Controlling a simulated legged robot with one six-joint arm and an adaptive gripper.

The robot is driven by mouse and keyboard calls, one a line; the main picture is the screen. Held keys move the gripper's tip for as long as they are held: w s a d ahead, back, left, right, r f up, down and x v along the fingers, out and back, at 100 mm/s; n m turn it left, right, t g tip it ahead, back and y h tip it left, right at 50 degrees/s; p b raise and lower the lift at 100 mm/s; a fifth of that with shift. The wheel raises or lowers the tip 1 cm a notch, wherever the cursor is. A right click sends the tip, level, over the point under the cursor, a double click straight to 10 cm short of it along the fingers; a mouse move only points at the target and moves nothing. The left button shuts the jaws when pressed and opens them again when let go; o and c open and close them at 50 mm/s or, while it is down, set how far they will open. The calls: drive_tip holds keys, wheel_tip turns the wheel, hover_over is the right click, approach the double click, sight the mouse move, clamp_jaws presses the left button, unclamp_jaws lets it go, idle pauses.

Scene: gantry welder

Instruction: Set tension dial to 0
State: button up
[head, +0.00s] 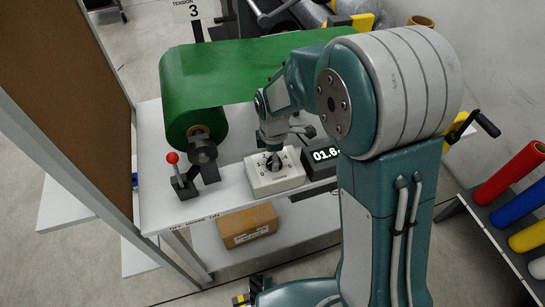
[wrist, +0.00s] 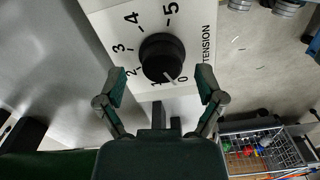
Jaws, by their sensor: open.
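The tension dial (wrist: 162,57) is a round black knob on a white panel (wrist: 205,25) marked 0 to 5 and TENSION. Its white pointer line aims between the 1 and the 0. In the head view, the dial's white box (head: 268,184) sits on the bench's front edge, its knob partly hidden by my gripper (head: 273,150). In the wrist view my gripper (wrist: 160,76) is open and empty. Its two fingers lie left and right of the knob, apart from it.
A digital display (head: 322,155) reading about 01.6, partly hidden by my arm, stands right of the box. A red-knobbed lever (head: 173,159) and a green roll (head: 190,90) are to the left. A cardboard box (head: 248,225) is on the lower shelf.

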wheel_tip(320, 180, up, 11)
idle(0.3)
drive_tip(key=shift+a, duration=0.1)
drive_tip(key=s+d+r+m+t, duration=0.2)
drive_tip(key=s+d+r+m, duration=0.3)
drive_tip(key=s+m, duration=0.4)
drive_tip(key=s+d+r+m+t, duration=0.3)
drive_tip(key=s+d+r+m, duration=0.1)
drive_tip(key=s+d+m, duration=0.4)
drive_tip(key=shift+s+r+m+t, duration=0.3)
drive_tip(key=shift+s+r+m, duration=0.1)
drive_tip(key=shift+s+m, duration=0.75)
drive_tip(key=shift+d, duration=0.1)
